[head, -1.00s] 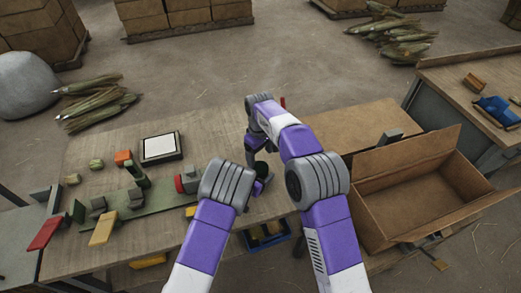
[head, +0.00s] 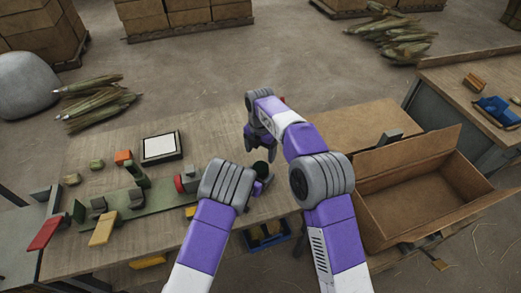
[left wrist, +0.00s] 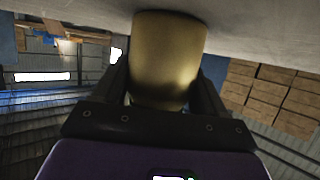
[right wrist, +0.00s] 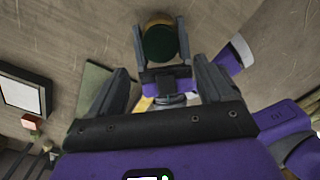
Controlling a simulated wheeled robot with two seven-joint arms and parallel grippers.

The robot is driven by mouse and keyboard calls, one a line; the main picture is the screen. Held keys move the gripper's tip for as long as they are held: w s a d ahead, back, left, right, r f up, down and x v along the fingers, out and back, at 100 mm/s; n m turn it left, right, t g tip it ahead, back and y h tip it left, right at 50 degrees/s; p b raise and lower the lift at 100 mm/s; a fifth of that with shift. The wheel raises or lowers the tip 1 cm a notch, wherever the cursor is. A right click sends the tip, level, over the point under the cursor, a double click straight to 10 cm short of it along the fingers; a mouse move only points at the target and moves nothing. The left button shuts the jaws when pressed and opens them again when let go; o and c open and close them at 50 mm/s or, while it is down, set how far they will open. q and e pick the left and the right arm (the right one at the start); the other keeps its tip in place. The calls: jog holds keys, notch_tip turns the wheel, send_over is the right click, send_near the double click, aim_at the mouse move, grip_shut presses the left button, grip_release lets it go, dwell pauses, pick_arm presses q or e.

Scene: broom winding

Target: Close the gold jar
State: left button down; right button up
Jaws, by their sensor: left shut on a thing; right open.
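The gold jar (left wrist: 168,60) fills the upper middle of the left wrist view, clasped between my left gripper's fingers (left wrist: 166,82). In the head view, its round dark green top (head: 260,169) shows beside my left gripper (head: 257,186), above the near table. In the right wrist view the same dark green top (right wrist: 159,43) faces the camera, with a strip of gold at its far edge. I cannot tell whether this green disc is a seated lid. My right gripper (right wrist: 158,66) is open and empty, its fingers apart and clear of the jar.
The wooden table (head: 100,235) carries a green strip with red, yellow and grey parts and a white-topped square pad (head: 160,147). A blue bin (head: 265,240) sits at its front edge. An open cardboard box (head: 420,190) stands at the right.

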aim_at(261, 167)
jog(key=shift+n, duration=0.4)
jog(key=shift+f, duration=4)
jog(key=c, duration=1.1)
jog(key=m, duration=0.6)
jog(key=shift+m, duration=0.3)
jog(key=o, duration=1.2)
